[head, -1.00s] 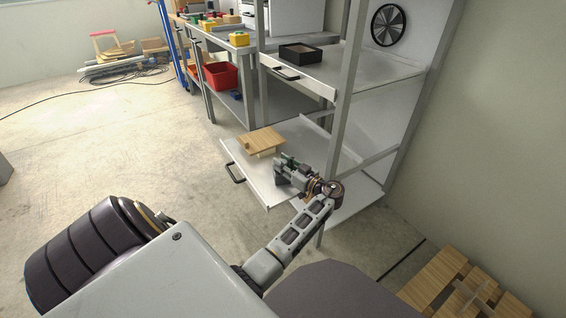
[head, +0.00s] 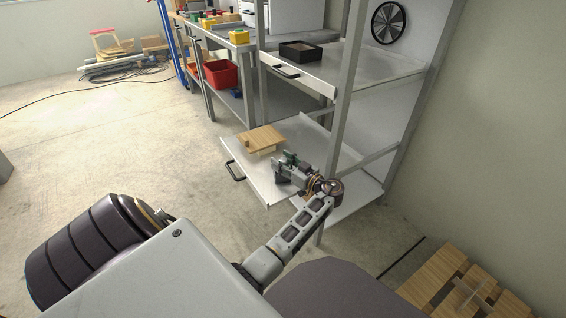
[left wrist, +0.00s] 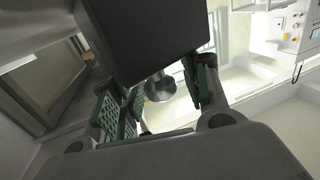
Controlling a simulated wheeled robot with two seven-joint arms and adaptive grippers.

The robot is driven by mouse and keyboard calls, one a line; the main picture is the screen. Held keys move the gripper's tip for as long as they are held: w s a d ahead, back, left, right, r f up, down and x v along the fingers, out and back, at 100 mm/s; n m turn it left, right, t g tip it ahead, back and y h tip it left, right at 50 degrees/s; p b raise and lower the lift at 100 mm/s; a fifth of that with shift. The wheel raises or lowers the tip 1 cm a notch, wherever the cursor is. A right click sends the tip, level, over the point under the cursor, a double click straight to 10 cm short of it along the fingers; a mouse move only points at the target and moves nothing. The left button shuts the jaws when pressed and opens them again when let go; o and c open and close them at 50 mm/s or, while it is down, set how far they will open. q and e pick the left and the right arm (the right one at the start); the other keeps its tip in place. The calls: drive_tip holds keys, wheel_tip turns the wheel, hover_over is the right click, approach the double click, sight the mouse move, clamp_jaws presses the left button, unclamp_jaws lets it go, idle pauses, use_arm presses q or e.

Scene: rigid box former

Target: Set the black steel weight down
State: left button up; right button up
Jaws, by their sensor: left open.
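The black steel weight (left wrist: 145,38) fills the top middle of the left wrist view as a dark block with a grey round knob (left wrist: 160,88) on it. My left gripper (left wrist: 158,98) is open, with green-padded fingers on both sides of the knob and clear space showing around it. In the head view my left gripper (head: 288,164) is over the pulled-out lower shelf (head: 262,187). The weight is small and partly hidden there, so its contact with the shelf cannot be made out. My right gripper is not in view.
A wooden board (head: 260,139) lies on the lower shelf beside my gripper. A shelf post (head: 338,130) stands close to my left wrist. The upper shelf (head: 350,70) holds a black tray (head: 300,51). A wooden pallet (head: 455,285) lies at the lower right.

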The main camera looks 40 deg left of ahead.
sight(286, 164)
use_arm(q)
drive_tip(key=d+p, duration=0.1)
drive_tip(key=d, duration=0.5)
drive_tip(key=shift+s+p, duration=0.1)
drive_tip(key=shift+p, duration=0.3)
drive_tip(key=shift+d, duration=0.75)
